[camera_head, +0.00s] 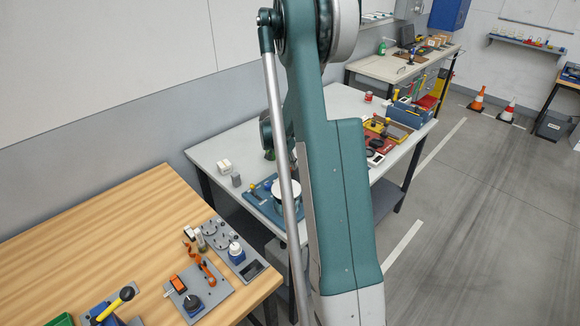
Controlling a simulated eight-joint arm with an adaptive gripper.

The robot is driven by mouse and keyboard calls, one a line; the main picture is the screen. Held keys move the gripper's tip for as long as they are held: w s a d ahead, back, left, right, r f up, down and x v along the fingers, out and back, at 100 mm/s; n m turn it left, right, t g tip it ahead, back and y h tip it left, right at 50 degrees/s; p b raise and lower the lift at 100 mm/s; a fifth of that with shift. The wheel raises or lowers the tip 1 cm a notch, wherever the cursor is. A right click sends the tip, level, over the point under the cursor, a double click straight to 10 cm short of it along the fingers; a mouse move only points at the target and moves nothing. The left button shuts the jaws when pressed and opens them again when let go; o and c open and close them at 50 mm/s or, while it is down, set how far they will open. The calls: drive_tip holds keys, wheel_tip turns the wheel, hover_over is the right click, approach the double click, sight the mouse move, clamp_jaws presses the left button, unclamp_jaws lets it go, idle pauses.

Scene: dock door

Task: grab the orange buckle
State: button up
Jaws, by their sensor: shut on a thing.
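On the wooden table at lower left, a grey plate (217,293) carries orange parts. One is a blocky orange piece (179,283) at its left side, the other a slim curved orange piece (207,271) near its back edge. I cannot tell which of them is the orange buckle. A dark knob on a blue base (192,304) sits at the plate's front. My gripper is not visible; my large green arm link fills the middle of the view and hides what lies behind it.
A second grey panel (250,271) with round parts and a white-topped blue piece lies behind the plate. A white table (215,150) with tools stands beyond.

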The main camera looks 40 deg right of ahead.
wheel_tip(320, 180, up, 9)
drive_tip(key=shift+f, duration=0.2)
idle(0.3)
